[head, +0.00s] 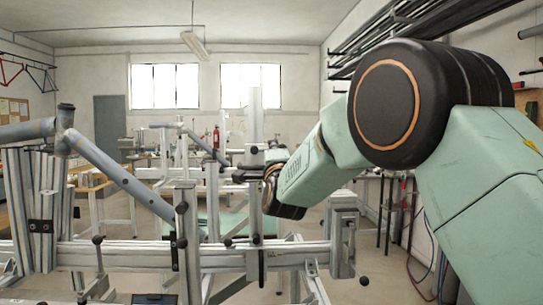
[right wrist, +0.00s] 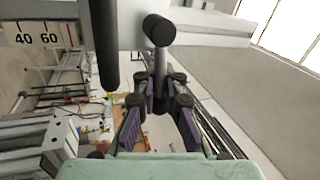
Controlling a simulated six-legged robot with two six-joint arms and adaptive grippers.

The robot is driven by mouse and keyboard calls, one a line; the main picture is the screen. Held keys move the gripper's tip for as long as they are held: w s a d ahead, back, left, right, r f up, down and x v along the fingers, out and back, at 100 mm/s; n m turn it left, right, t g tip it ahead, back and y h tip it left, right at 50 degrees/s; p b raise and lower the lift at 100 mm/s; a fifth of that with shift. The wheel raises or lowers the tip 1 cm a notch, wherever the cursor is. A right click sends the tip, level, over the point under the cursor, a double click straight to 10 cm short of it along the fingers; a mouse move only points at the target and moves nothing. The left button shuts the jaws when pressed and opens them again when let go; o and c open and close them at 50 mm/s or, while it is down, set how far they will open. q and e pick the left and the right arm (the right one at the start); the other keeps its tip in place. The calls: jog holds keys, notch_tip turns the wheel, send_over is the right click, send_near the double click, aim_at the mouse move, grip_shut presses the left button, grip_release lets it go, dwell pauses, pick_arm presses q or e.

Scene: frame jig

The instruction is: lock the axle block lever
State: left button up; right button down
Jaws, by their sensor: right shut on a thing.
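In the right wrist view, the lever (right wrist: 161,62) is a grey rod with a dark round piece at its upper end. My right gripper (right wrist: 161,82) is shut on this rod, with one finger on each side. In the head view my right gripper (head: 270,178) is at the upright post of the frame jig (head: 255,130), beside a small dark block (head: 250,174) on that post. My own wrist hides the lever there, so I cannot tell its lock position from that view. My left gripper is not in view.
A long horizontal beam (head: 120,256) and a grey frame tube (head: 120,180) cross the head view at left.

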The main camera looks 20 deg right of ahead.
jog(key=shift+d+f+m, duration=0.1)
jog(key=shift+f+m, duration=0.25)
jog(key=shift+m, duration=0.25)
jog(key=shift+f+h+b, duration=0.15)
jog(key=shift+h+b, duration=0.15)
jog(key=shift+h, duration=0.1)
jog(key=c, duration=1.7)
grip_release()
jog(key=shift+s, duration=0.15)
jog(key=shift+o, duration=1.3)
jog(key=shift+d+r, duration=0.15)
jog(key=shift+r, duration=0.05)
jog(key=shift+s+a, duration=0.15)
jog(key=shift+a, duration=0.1)
jog(key=v, duration=1.1)
jog(key=shift+s+d, duration=0.15)
jog(key=shift+s, duration=0.25)
